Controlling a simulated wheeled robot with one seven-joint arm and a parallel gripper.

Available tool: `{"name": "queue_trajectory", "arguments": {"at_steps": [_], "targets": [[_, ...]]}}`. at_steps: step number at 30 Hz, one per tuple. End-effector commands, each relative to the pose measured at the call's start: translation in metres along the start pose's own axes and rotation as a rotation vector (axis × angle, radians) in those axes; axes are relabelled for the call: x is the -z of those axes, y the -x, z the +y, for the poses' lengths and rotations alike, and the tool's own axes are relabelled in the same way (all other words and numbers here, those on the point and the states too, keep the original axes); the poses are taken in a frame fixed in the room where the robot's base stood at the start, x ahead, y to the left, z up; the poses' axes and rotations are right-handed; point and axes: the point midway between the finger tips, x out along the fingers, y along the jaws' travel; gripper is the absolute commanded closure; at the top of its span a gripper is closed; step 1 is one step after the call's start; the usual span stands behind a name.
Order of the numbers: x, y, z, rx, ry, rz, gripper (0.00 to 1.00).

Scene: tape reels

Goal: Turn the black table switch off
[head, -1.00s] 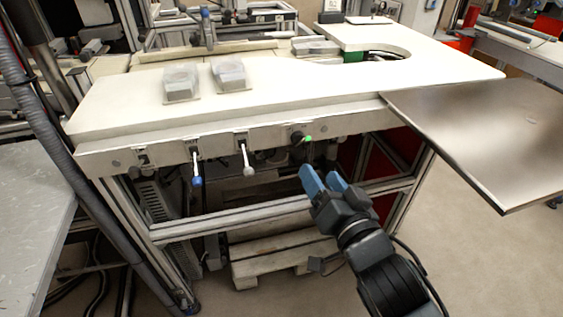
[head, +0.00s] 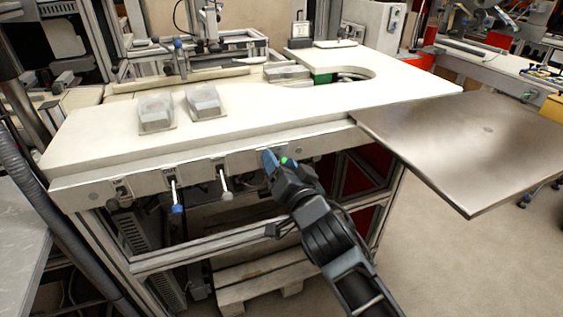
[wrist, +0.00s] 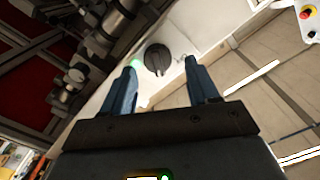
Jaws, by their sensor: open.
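The black table switch (wrist: 157,59) is a round dark rotary knob on the white front panel. In the wrist view it sits between and just beyond the tips of my open gripper (wrist: 160,75), with no visible contact. A green light glows beside the left finger in that view. In the head view my gripper (head: 270,160) is up against the table's front panel (head: 145,184), and it hides the switch.
Levers with a blue tip (head: 177,208) and a white tip (head: 227,196) hang from the panel to the left. A metal side plate (head: 470,150) juts out at right. Two grey blocks lie on the white tabletop (head: 250,108). A frame and pallet stand below.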

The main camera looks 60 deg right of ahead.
Motion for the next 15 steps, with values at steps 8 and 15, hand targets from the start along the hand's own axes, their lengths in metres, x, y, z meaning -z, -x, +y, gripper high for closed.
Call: {"name": "queue_trajectory", "arguments": {"at_steps": [8,15], "targets": [[-0.0004,-0.0012,0.0003,0.000,0.000,-0.001,0.41],[-0.0004,-0.0010,0.0003,0.000,0.000,-0.001,0.64]]}}
